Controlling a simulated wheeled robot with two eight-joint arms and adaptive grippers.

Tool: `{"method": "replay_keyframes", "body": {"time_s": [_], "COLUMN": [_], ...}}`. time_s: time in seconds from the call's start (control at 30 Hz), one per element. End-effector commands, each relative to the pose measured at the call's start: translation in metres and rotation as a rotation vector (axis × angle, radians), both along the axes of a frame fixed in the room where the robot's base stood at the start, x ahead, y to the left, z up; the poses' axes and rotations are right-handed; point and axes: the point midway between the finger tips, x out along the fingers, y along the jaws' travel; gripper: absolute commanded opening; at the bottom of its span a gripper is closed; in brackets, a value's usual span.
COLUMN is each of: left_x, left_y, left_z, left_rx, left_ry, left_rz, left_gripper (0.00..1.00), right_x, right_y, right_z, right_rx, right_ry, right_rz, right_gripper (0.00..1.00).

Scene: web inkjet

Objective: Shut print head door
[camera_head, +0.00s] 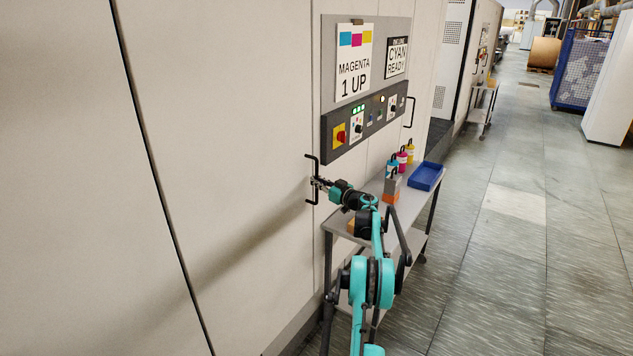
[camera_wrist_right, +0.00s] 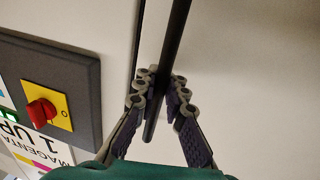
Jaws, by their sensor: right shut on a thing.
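The print head door (camera_head: 230,110) is the large pale panel left of the control panel. It looks nearly flush with its surround, but I cannot tell whether it is fully shut. Its black bar handle (camera_head: 316,164) stands upright near the door's right edge. My right gripper (camera_head: 316,183) is shut on the handle. In the right wrist view the fingers (camera_wrist_right: 160,92) close on both sides of the handle (camera_wrist_right: 177,38), near one end of it. A thin dark seam runs beside the handle there. My left gripper is out of view.
A control panel (camera_head: 362,124) with a red and yellow switch is right of the handle. Below it stands a grey cart (camera_head: 345,226) with ink bottles (camera_head: 402,160) and a blue tray (camera_head: 427,177), close to my right arm. The floor to the right is clear.

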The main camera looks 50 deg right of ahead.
Motion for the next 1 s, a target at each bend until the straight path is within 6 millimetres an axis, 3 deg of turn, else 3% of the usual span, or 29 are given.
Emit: {"method": "replay_keyframes", "body": {"time_s": [0.17, 0.2, 0.3, 0.67, 1.0], "left_x": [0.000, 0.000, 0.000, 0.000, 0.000], "left_y": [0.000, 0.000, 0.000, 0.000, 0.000], "left_z": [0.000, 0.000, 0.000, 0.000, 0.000], "left_rx": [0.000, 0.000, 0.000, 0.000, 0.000], "left_ry": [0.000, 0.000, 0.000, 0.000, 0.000], "left_rz": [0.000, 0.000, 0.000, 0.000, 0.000], "left_gripper": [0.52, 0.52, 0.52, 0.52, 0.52], "right_x": [0.002, 0.002, 0.002, -0.004, -0.070], "right_y": [0.000, 0.000, 0.000, 0.001, 0.011], "right_z": [0.003, 0.003, 0.003, 0.002, 0.002], "right_rx": [0.001, 0.001, 0.001, 0.001, 0.001], "right_ry": [-0.004, -0.004, -0.003, -0.003, -0.002], "right_rz": [-0.003, -0.003, -0.002, -0.002, -0.004], "right_gripper": [0.00, 0.11, 0.32, 0.32, 0.32]}}
